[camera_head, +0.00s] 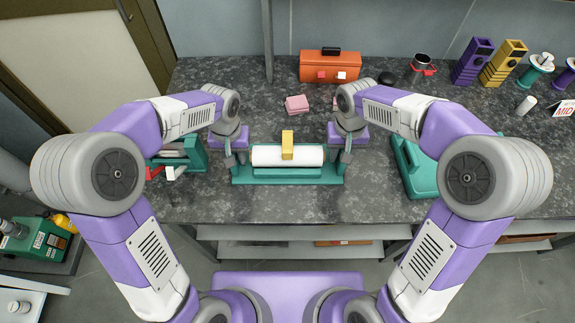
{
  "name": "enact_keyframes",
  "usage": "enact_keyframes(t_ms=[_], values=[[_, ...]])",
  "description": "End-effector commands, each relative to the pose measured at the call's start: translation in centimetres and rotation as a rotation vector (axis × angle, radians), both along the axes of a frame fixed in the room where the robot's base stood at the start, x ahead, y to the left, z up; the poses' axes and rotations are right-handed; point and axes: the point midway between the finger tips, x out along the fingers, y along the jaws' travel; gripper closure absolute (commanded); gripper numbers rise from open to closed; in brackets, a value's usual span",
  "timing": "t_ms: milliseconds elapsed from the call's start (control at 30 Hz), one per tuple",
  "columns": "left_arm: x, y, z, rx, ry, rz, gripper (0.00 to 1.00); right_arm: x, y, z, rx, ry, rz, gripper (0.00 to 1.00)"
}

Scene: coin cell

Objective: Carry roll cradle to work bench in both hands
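The roll cradle (288,180) is a green frame with a white roll (265,155) lying across it. It sits on the dark speckled bench top (385,205) near the front edge. A yellow block (288,145) stands at the middle of the roll. My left gripper (236,158) is at the cradle's left end, and my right gripper (344,157) is at its right end. Both point down with their fingers close to the end posts. The view is too small to tell whether the fingers grip the posts.
A green and white device (186,155) stands left of the cradle, and a green case (417,170) lies to the right. Pink blocks (297,104) and an orange toolbox (330,66) are behind.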

Motion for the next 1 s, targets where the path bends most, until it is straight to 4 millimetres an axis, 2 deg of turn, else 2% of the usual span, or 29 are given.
enact_keyframes(t_ms=[33, 100, 367, 467, 567, 800, 1000], values=[[0.0, 0.0, 0.1, 0.000, -0.001, 0.000, 0.60, 0.0, 0.0, 0.1, 0.000, -0.001, 0.000, 0.60], [0.0, 0.0, 0.1, 0.000, -0.001, 0.000, 0.51, 0.0, 0.0, 0.1, 0.000, -0.001, 0.000, 0.51], [0.0, 0.0, 0.2, 0.000, -0.001, 0.000, 0.51, 0.0, 0.0, 0.1, 0.000, -0.001, 0.000, 0.51], [0.1, 0.0, 0.8, 0.000, -0.003, 0.000, 0.51, 0.0, 0.0, 0.1, 0.000, -0.001, 0.000, 0.51], [0.1, 0.0, 2.1, -0.001, -0.004, 0.000, 0.51, 0.0, 0.0, 0.1, 0.000, -0.001, 0.000, 0.51], [0.1, -0.1, 7.3, -0.002, -0.006, 0.000, 0.51, 0.0, 0.0, 0.1, 0.000, -0.001, 0.000, 0.51], [0.1, 0.0, 10.7, -0.002, -0.004, 0.000, 0.51, 0.0, 0.0, 0.1, 0.000, -0.001, 0.000, 0.51]])
